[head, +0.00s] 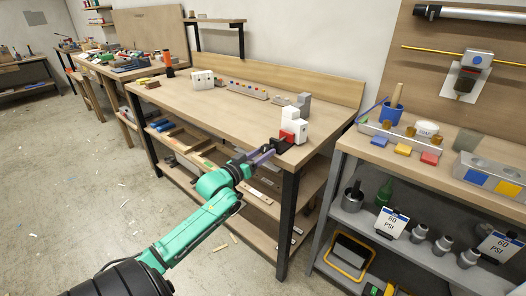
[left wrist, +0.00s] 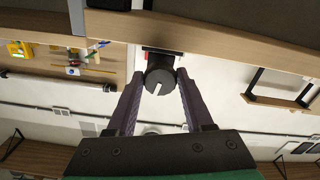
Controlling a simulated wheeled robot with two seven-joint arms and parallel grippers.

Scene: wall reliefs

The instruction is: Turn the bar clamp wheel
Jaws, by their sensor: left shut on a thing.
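The bar clamp is a white block (head: 296,127) with a red part (head: 287,137) at the front right corner of the wooden workbench. Its wheel (left wrist: 159,88) is a dark round knob with a pale line on its face, seen face on in the left wrist view. My left gripper (head: 272,150) reaches the bench corner from the front. In the left wrist view my left gripper (left wrist: 160,76) has one purple finger on each side of the wheel, shut on it. In the head view the fingers partly hide the wheel. My right gripper does not show.
The workbench top (head: 215,112) is mostly clear, with a white block (head: 202,79) and a grey strip of coloured pegs (head: 247,90) at the back. A grey shelf unit (head: 345,160) with fittings stands close on the right. Open floor lies at the left.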

